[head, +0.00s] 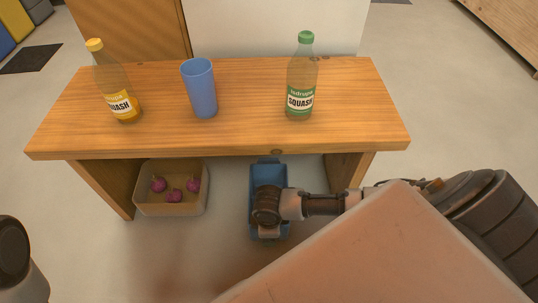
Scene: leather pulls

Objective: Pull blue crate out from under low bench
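The blue crate (257,178) is under the low wooden bench (240,137), right of centre. Its back end is beneath the bench's front edge, and its near part shows in front of that edge. My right arm reaches in from the right, and my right gripper (267,218) is over the near part of the crate. The wrist hides the fingers and much of the crate's inside and front, so I cannot tell whether the fingers touch or hold it. My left gripper is out of view.
A tan bin (171,205) with purple round items sits under the bench at left. On top stand a yellow-capped bottle (118,98), a blue cup (200,90) and a green-capped bottle (301,80). Bench legs (103,187) flank both. Floor (170,260) in front looks clear.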

